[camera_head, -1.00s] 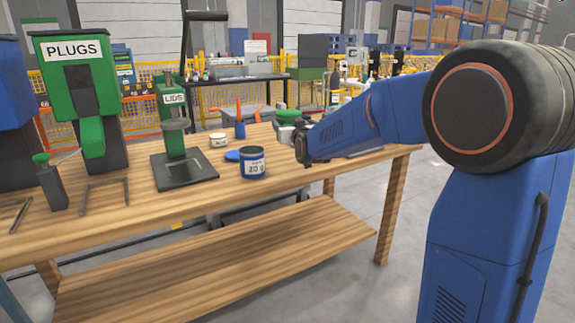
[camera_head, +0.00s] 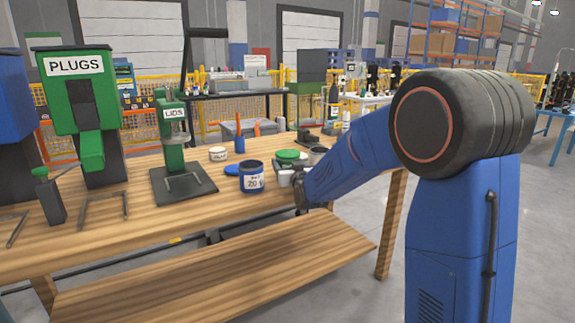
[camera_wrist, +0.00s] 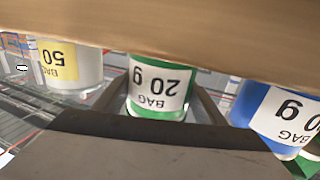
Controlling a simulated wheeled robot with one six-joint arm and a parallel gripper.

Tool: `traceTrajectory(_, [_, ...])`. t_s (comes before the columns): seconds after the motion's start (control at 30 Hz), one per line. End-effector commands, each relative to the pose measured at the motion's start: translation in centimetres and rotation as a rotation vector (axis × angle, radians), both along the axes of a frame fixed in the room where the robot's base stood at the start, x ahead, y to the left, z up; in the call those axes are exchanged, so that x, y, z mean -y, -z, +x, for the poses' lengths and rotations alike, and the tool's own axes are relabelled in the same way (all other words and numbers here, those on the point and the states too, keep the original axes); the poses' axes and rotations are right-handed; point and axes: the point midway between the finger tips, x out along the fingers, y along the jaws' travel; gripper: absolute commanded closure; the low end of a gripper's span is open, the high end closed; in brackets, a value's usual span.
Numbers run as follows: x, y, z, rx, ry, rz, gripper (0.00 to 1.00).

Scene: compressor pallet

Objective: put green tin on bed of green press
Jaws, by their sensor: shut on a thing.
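The green tin (camera_wrist: 160,88) with a white "BAG 20 g" label sits between the two fingers of my gripper (camera_wrist: 160,110) in the wrist view, upside down in that picture. In the head view my gripper (camera_head: 288,178) is at the table's right end, and green (camera_head: 287,155) shows just behind it. My gripper is shut on the green tin. Whether the tin touches the table is hidden. The green press (camera_head: 171,128) marked "LIDS" stands to the left on the table. Its dark flat bed (camera_head: 190,193) looks empty.
An open blue tin (camera_head: 252,179) stands close left of my gripper, with a blue lid (camera_head: 232,169) behind it. A small white tin (camera_head: 218,154) and a blue bottle (camera_head: 239,142) are farther back. A green PLUGS machine (camera_head: 76,95) stands left. A yellow-labelled tin (camera_wrist: 70,65) is beside the held tin.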

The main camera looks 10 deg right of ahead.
Motion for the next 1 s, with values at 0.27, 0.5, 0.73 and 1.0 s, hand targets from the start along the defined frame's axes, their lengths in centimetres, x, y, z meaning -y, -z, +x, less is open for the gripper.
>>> traceTrajectory(0.27, [0.0, 0.1, 0.0, 0.002, 0.0, 0.0, 0.59])
traceTrajectory(0.5, [0.0, 0.4, 0.0, 0.001, 0.0, 0.0, 0.17])
traceTrajectory(0.73, [0.0, 0.4, 0.0, 0.001, 0.0, -0.001, 0.17])
traceTrajectory(1.0, [0.1, 0.5, -1.6, 0.001, 0.0, -0.001, 0.17])
